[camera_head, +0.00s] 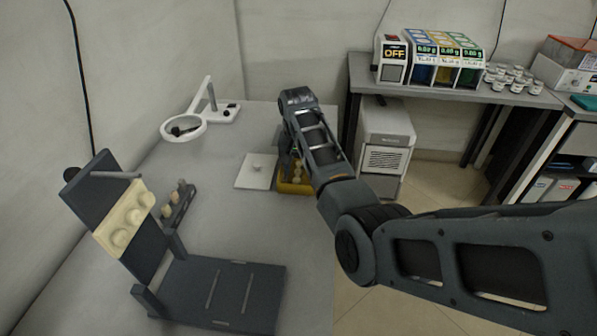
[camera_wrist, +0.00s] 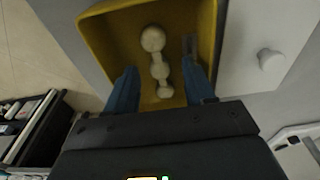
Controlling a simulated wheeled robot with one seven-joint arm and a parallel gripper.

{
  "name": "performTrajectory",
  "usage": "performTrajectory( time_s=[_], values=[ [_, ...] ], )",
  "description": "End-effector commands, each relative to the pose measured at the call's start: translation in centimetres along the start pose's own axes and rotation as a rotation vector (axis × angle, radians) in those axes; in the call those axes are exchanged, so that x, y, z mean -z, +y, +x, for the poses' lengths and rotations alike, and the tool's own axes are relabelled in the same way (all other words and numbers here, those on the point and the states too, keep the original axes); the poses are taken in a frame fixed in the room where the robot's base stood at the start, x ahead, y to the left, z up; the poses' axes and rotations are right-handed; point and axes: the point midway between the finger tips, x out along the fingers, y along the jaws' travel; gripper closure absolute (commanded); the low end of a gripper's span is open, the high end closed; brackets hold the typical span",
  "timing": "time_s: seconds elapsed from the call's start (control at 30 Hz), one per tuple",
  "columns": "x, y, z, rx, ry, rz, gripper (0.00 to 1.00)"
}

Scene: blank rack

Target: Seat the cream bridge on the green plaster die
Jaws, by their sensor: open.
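The cream bridge (camera_wrist: 157,62), a row of rounded lumps, lies in a yellow tray (camera_wrist: 208,20) in the wrist view. My gripper (camera_wrist: 160,75) is open, with its blue fingers on either side of the bridge's lower end; I cannot tell whether they touch it. In the head view, cream lumps (camera_head: 297,172) show in the yellow tray (camera_head: 297,189), partly behind my arm, which hides most of my gripper. I cannot make out a green plaster die in either view.
A white tile (camera_head: 255,171) with a small white knob lies left of the tray. A dark stand (camera_head: 215,292) with a cream lumpy block (camera_head: 125,219), a small dark rack (camera_head: 178,205) and a white ring-shaped magnifier (camera_head: 184,127) stand on the grey table. The table's right edge is close to the tray.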

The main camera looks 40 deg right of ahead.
Motion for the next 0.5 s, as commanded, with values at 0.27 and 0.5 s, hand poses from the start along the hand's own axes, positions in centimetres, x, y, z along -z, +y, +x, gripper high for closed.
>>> performTrajectory(
  time_s=[0.27,0.5],
  values=[
    [-0.01,0.01,0.42,0.0,0.0,0.0,0.47],
    [-0.01,0.01,0.4,0.0,0.0,0.0,0.69]
  ],
)
